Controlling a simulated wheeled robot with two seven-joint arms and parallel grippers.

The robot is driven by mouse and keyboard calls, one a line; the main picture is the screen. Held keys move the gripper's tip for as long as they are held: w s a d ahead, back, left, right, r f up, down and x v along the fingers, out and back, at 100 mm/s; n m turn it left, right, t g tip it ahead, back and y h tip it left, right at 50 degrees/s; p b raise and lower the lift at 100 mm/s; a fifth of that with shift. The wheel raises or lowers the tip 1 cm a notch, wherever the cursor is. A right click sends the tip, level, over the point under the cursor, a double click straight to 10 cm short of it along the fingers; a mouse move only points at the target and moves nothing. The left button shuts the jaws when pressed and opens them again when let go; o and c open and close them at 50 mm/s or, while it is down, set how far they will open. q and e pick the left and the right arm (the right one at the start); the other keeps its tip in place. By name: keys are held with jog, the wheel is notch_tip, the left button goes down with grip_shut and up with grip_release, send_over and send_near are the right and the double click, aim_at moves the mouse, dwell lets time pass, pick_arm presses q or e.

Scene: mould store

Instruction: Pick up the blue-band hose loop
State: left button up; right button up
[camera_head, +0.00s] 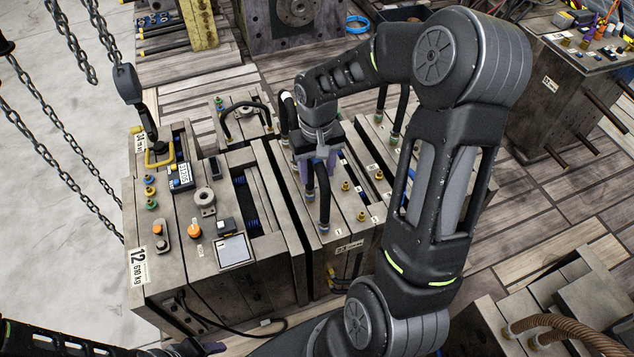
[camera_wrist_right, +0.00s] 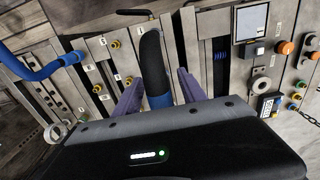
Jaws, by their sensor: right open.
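The blue-band hose loop (camera_wrist_right: 152,62) is a thick black hose with a blue band at its lower end in the right wrist view. It stands on a steel mould block; in the head view the hose (camera_head: 323,187) shows just under my right gripper (camera_head: 319,160). In the right wrist view the two purple fingers of my right gripper (camera_wrist_right: 158,88) are apart, one on each side of the hose. I cannot tell whether they touch it. The far end of the loop is hidden by the gripper in the head view. My left gripper is not in view.
A mould block (camera_head: 268,252) with a chain hook (camera_head: 153,140) stands left of the gripper. Another black hose loop (camera_head: 245,107) is behind it. A blue hose (camera_wrist_right: 40,68) shows at left in the wrist view. Hanging chains (camera_head: 50,140) are at the left.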

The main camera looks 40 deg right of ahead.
jog(key=shift+c, duration=0.4)
grip_shut()
dwell(0.4)
